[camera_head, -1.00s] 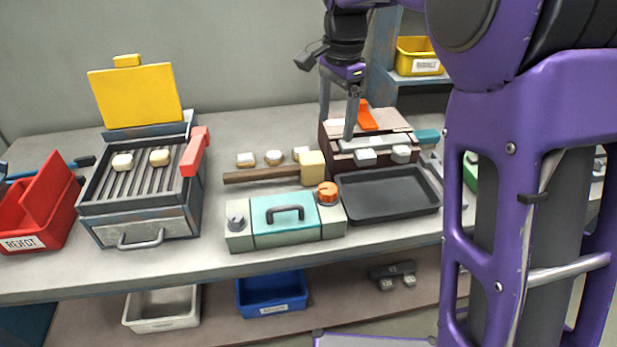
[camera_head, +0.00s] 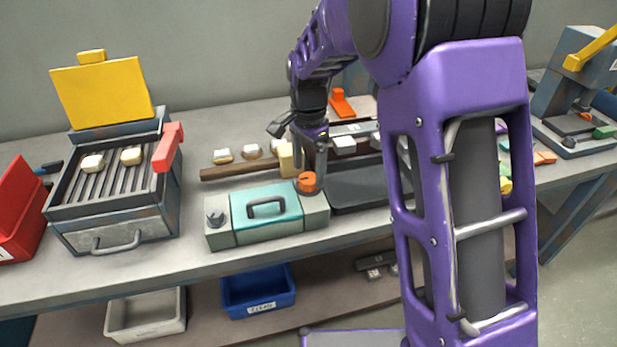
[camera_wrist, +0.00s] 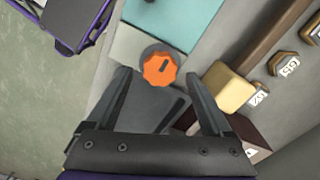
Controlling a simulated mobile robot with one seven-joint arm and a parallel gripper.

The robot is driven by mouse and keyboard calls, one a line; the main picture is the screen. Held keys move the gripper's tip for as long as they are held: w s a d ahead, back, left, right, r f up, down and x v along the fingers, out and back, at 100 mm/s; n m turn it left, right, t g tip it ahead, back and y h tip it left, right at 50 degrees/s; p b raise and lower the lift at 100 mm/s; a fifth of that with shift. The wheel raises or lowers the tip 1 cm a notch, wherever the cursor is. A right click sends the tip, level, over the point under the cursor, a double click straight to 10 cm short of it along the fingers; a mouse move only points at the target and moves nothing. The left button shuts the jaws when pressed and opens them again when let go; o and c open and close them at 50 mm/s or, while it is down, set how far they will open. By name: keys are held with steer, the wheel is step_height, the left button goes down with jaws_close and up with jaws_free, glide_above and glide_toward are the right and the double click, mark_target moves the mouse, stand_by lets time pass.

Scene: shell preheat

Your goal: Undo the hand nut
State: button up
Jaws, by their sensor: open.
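The orange lobed hand nut (camera_head: 308,182) sits on the right end of a grey case with a teal lid (camera_head: 265,212). In the wrist view the hand nut (camera_wrist: 160,69) shows from above on its round dark base, with a dark slot mark on top. My gripper (camera_wrist: 157,77) is open and empty. Its two fingers point at the nut, one tip on each side in the picture. In the head view my gripper (camera_head: 312,172) is right at the nut and partly covers its surroundings. Whether a finger touches the nut, I cannot tell.
A mallet with a wooden handle (camera_head: 235,172) and pale head lies just behind the case. A black tray (camera_head: 355,190) is close on the right, partly behind my arm. A grill (camera_head: 120,205) with a raised yellow lid stands left. A blue bin (camera_head: 258,290) is on the lower shelf.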

steer(key=shift+f, duration=1.25)
jaws_close()
